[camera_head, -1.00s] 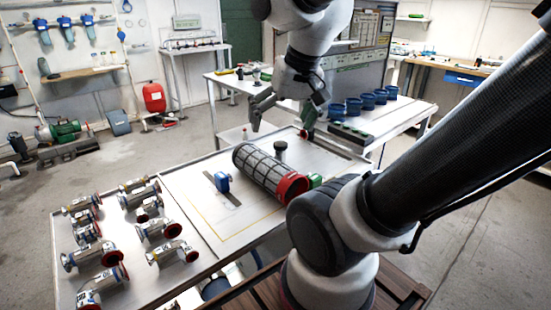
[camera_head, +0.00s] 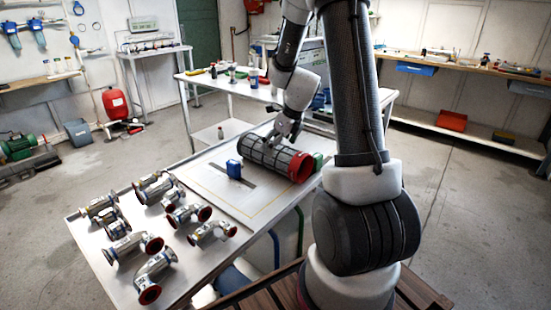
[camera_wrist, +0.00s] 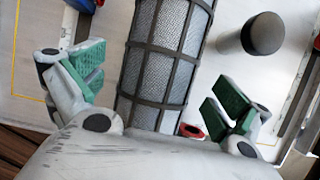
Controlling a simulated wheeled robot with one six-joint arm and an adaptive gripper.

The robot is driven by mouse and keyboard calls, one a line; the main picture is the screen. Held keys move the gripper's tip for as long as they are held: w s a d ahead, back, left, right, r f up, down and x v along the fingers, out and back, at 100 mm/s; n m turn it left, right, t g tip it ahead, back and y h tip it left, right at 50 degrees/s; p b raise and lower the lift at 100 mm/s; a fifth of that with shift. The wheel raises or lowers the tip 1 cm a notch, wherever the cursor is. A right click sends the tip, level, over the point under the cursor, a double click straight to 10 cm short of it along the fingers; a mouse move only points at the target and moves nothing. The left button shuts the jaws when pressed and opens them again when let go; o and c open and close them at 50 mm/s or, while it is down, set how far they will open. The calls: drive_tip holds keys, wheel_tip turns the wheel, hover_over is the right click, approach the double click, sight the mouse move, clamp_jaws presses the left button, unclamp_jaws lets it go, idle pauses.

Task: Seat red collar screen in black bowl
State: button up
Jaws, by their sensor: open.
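The red collar screen (camera_head: 262,155) is a grey mesh cylinder with dark ribs, lying on its side on the near bench. Its red collar (camera_head: 301,168) is at the right end. In the wrist view its mesh body (camera_wrist: 163,65) runs between my fingers. My gripper (camera_wrist: 155,85) is open, with green finger pads on either side of the screen. In the head view my gripper (camera_head: 284,136) is over the screen's far side; whether it touches is unclear. I cannot pick out a black bowl.
A blue block (camera_head: 234,169) and a green block (camera_head: 318,160) stand beside the screen. A dark round-topped post (camera_wrist: 264,33) is close to my right finger. Several metal pipe fittings (camera_head: 128,246) crowd the bench's left part.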

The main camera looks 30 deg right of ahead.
drive_tip(key=x, duration=0.6)
drive_tip(key=shift+w+f, duration=0.1)
drive_tip(key=shift+f, duration=0.05)
drive_tip(key=c, duration=1)
